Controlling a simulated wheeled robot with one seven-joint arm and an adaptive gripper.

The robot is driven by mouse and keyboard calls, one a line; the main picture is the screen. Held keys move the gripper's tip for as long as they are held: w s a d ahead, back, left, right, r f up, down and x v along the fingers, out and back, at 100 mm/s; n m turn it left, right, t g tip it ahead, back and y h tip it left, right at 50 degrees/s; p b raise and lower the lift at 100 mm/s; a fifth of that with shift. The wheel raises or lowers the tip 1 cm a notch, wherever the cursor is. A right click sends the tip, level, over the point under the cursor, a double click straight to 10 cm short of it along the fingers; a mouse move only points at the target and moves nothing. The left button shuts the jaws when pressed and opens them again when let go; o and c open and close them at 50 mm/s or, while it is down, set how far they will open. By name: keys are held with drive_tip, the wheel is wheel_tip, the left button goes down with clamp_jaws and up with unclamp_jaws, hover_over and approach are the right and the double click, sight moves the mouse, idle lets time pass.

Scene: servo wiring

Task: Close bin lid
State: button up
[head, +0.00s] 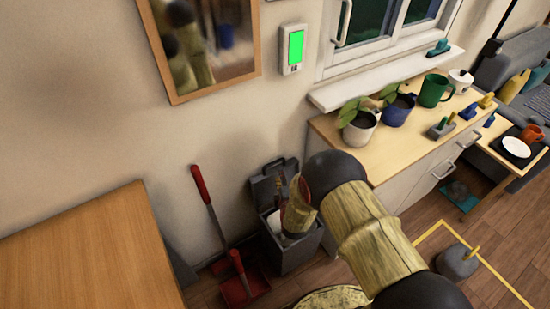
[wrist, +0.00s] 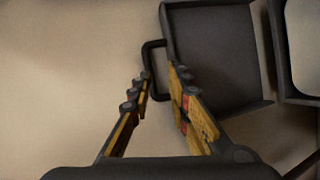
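The dark grey bin (head: 299,255) stands on the floor against the wall in the head view, partly covered by my arm. Its lid (head: 270,184) is open and tilted up at the back, near the wall. In the wrist view the lid (wrist: 217,50) shows its hollow inside, with a loop handle (wrist: 153,44) on its left edge. My gripper (wrist: 161,74) is partly open, its two fingers apart, with the handle at its fingertips. Whether the fingers touch the handle, I cannot tell. In the head view my gripper (head: 281,193) is over the bin, mostly hidden by the wrist.
A red dustpan (head: 243,288) and a red-handled brush (head: 200,185) are left of the bin. A wooden table (head: 85,250) fills the lower left. A cabinet (head: 405,180) with plants and mugs stands to the right. The bin rim (wrist: 279,50) is at the right in the wrist view.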

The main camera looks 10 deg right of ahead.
sight(278, 162)
drive_tip(key=shift+n+t, duration=0.4)
drive_tip(key=shift+n, duration=0.5)
drive_tip(key=b+x, duration=0.1)
drive_tip(key=x, duration=0.1)
drive_tip(key=r+b+x, duration=0.1)
drive_tip(key=x, duration=0.2)
drive_tip(key=b+x, duration=0.1)
drive_tip(key=x, duration=0.1)
drive_tip(key=shift+w+d+r, duration=0.2)
drive_tip(key=shift+w+d, duration=0.05)
drive_tip(key=shift+w, duration=0.15)
drive_tip(key=c, duration=0.4)
drive_tip(key=shift+s, duration=0.1)
clamp_jaws()
